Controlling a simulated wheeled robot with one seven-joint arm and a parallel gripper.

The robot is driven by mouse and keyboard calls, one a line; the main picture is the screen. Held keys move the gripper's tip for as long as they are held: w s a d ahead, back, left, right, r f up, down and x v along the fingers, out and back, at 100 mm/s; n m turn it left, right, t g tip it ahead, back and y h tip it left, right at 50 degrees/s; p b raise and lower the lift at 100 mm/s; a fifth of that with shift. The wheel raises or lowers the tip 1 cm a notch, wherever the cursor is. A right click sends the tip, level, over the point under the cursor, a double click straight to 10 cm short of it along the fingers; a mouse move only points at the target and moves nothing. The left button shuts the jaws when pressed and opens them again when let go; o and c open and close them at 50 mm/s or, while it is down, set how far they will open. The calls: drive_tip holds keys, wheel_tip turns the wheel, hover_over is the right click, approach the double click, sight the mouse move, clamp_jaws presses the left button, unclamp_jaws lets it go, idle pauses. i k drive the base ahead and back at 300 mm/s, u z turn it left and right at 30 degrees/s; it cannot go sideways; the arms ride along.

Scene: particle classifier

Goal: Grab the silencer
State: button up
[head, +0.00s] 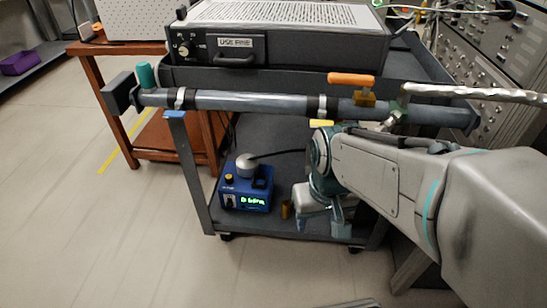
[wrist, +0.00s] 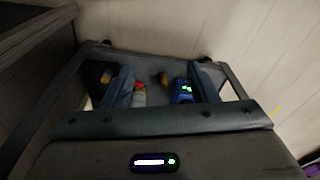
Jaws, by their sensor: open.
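A small brass cylinder (head: 286,209), which looks most like the silencer, stands upright on the cart's lower shelf, just right of a blue device. In the wrist view the brass cylinder (wrist: 164,79) shows between my fingers but farther off, beyond the tips. My gripper (head: 322,216) is to the right of it in the head view, pointing down over the lower shelf. In the wrist view my gripper (wrist: 162,72) has its two fingers wide apart with nothing held between them.
The blue device (head: 246,190) with a lit green display and a cable sits left of the cylinder. A grey pipe (head: 255,101) with an orange-handled valve (head: 352,80) crosses above. A red-and-white object (wrist: 139,95) is near my left finger. Cart posts flank the shelf.

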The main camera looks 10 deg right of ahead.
sight(286, 204)
drive_tip(key=z, duration=1.5)
drive_tip(key=k, duration=0.8)
drive_tip(key=u, duration=1.5)
drive_tip(key=i, duration=0.5)
drive_tip(key=u, duration=0.05)
